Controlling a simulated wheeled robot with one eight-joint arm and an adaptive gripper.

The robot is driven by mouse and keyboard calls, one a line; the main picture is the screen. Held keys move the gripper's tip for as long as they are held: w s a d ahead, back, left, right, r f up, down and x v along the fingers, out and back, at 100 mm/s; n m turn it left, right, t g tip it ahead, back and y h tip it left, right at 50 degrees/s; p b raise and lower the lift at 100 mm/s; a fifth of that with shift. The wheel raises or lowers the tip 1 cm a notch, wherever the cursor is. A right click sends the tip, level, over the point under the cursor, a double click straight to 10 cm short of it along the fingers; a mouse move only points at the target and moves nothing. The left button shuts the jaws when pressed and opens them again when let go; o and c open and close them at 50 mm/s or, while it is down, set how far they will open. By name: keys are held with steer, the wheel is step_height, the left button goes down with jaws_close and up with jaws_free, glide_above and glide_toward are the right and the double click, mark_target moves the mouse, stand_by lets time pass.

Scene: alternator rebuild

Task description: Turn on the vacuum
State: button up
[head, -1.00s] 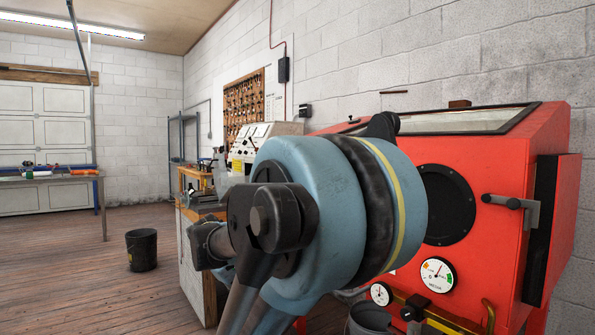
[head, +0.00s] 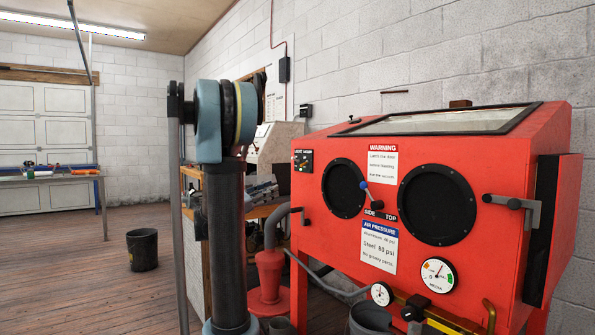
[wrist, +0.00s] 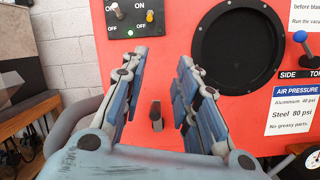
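The red blast cabinet (head: 340,250) stands at the right in the head view. A small black switch panel (head: 302,160) is at its upper left. In the wrist view this panel (wrist: 132,18) shows two toggle levers, a left one (wrist: 117,11) and a right one (wrist: 150,16), with ON and OFF marks. I cannot read which lever is for the vacuum or tell their positions surely. My gripper (wrist: 157,80) is open and empty, facing the cabinet front below the panel. A dark latch (wrist: 157,117) shows between its fingers. In the head view my arm hides the gripper.
Round black arm ports (head: 437,205) and a blue-knobbed lever (head: 365,187) are right of the panel. A grey hose (head: 272,230) rises from a red cone-shaped unit (head: 270,278) at the cabinet's left. A workbench with equipment stands behind my arm. A bucket (head: 142,250) stands on open floor.

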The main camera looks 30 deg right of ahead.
steer(key=w+r+n+h, duration=0.1)
steer(key=w, duration=0.1)
glide_toward(304, 164)
steer(key=x, duration=0.7)
steer(key=shift+w+d, duration=0.35)
steer(key=shift+c, duration=0.3)
jaws_close()
